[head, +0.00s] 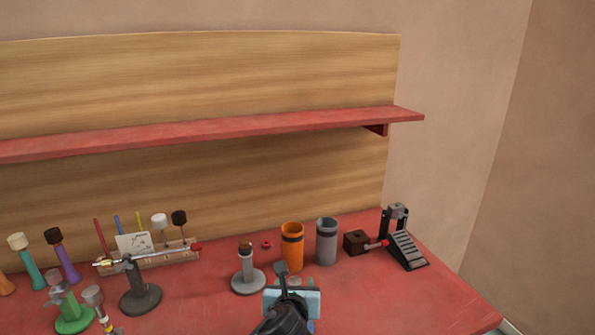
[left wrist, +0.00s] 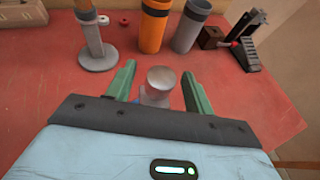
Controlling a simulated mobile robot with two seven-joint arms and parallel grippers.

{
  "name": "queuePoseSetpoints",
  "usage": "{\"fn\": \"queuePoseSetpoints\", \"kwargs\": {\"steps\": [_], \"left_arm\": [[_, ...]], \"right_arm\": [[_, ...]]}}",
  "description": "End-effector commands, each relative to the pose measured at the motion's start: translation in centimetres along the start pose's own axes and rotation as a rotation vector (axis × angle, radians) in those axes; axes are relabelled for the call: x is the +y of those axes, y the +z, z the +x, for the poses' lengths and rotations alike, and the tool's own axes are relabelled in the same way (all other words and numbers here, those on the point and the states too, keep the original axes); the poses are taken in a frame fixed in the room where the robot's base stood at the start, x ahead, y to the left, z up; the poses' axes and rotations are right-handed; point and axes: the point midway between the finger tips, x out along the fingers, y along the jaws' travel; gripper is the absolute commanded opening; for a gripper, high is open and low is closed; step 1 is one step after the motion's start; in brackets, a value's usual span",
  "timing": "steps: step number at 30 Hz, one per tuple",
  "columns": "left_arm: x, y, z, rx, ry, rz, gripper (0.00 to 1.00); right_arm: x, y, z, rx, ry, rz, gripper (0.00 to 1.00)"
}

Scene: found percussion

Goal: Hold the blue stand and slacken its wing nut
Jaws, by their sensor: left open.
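My left gripper (head: 294,283) is at the front of the red bench in the head view, its pale blue body and dark wrist covering most of what stands below it. In the left wrist view its two green fingers (left wrist: 157,85) are open, one on each side of a short silver-grey cylinder top (left wrist: 160,78). A small patch of blue (left wrist: 138,102) shows beneath that top, so this seems to be the blue stand. The rest of the stand is hidden by my gripper. I cannot see its wing nut or tell whether the fingers touch it. My right gripper is not in view.
A grey stand (head: 248,280), an orange tube (head: 291,250) and a grey tube (head: 326,245) stand just beyond my gripper. A dark pedal (head: 406,250) is at right. Green (head: 73,318) and dark (head: 140,298) stands are left. Bare bench (head: 400,305) lies right.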

Motion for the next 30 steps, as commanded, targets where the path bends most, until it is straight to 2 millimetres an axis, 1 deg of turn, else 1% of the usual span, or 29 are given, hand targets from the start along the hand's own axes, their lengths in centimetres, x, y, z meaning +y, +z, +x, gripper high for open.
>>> {"fn": "queuePoseSetpoints", "kwargs": {"steps": [5,8,11,21,24,27,30], "left_arm": [[0.0,0.0,-0.4,-0.001,-0.001,0.000,0.53],[0.0,0.0,-1.2,-0.002,-0.001,0.000,0.53],[0.0,0.0,-2.5,-0.002,-0.001,0.000,0.53],[0.0,0.0,-8.3,-0.002,-0.002,0.000,0.53],[0.0,0.0,-9.7,0.000,-0.001,0.000,0.53],[0.0,0.0,-10.9,0.000,-0.001,0.000,0.53],[0.0,0.0,-11.6,0.000,0.000,0.000,0.53]], "right_arm": [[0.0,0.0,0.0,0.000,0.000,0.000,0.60],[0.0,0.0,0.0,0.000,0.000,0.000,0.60],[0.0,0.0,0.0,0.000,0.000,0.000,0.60],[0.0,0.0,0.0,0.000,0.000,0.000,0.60],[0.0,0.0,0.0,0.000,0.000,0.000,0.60],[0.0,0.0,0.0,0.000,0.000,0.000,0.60],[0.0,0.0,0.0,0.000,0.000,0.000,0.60]]}}
